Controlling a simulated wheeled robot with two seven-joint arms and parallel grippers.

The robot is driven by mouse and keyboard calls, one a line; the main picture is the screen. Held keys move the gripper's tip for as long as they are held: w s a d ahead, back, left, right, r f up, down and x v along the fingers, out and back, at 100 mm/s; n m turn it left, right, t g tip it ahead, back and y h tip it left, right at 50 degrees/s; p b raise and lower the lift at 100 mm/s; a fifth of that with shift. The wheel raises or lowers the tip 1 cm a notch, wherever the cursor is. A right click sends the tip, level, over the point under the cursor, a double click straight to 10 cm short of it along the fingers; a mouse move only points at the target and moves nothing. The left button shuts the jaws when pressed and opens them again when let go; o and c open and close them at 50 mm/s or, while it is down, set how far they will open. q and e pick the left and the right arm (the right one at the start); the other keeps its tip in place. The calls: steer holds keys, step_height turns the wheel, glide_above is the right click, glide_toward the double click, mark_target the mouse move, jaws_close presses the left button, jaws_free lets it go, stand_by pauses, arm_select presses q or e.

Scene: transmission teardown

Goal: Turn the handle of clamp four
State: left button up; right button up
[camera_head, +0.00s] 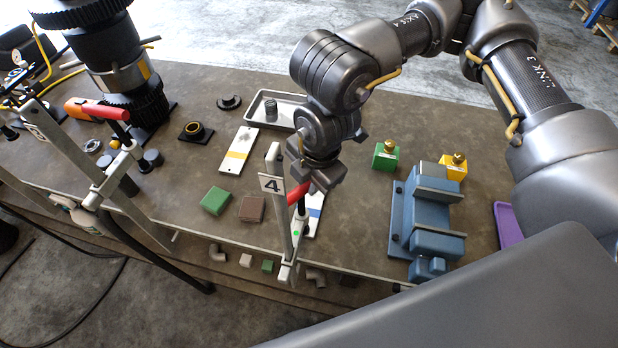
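Clamp four (281,235) stands upright at the front edge of the bench, marked by a white tag (271,184) with a 4. Its red handle (297,193) lies tilted beside the tag, on top of a dark screw. My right gripper (318,182) points down right at the handle's upper right end and hides part of it. The fingertips overlap the handle in this view, so I cannot tell whether they are closed on it. My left gripper is not in view.
Another clamp (112,175) with a red handle (97,109) stands at left near a black gear stack (140,95). A blue vise (425,215) stands to the right. Green (216,200) and brown (252,209) blocks lie left of clamp four. A metal tray (277,108) lies behind.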

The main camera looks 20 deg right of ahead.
steer(key=shift+w+f+n+b, duration=0.1)
steer(key=shift+n+b, duration=0.3)
steer(key=shift+b, duration=0.25)
jaws_close()
steer(key=n+b, duration=0.2)
steer(key=b, duration=0.1)
steer(key=n+b, duration=0.1)
steer(key=n, duration=0.1)
steer(key=shift+w+a+f+g+y+b, duration=0.2)
steer(key=shift+w+g+y+b, duration=0.1)
steer(key=shift+w+y, duration=0.1)
steer(key=n+b, duration=0.2)
steer(key=shift+w+a+r+n, duration=0.1)
steer(key=shift+a+r+n, duration=0.05)
steer(key=shift+n, duration=0.15)
steer(key=shift+a+r+n+g+b, duration=0.1)
steer(key=shift+a+n+g+b, duration=0.4)
steer(key=shift+n, duration=2.35)
steer(key=shift+a+r+n+g+b, duration=0.1)
steer(key=shift+a+n+g+b, duration=0.35)
steer(key=shift+n, duration=2.45)
steer(key=shift+a+n+g+b, duration=0.3)
steer(key=shift+n+g, duration=0.35)
steer(key=shift+n, duration=2.2)
steer(key=o, duration=0.9)
jaws_free()
steer(key=shift+c, duration=0.2)
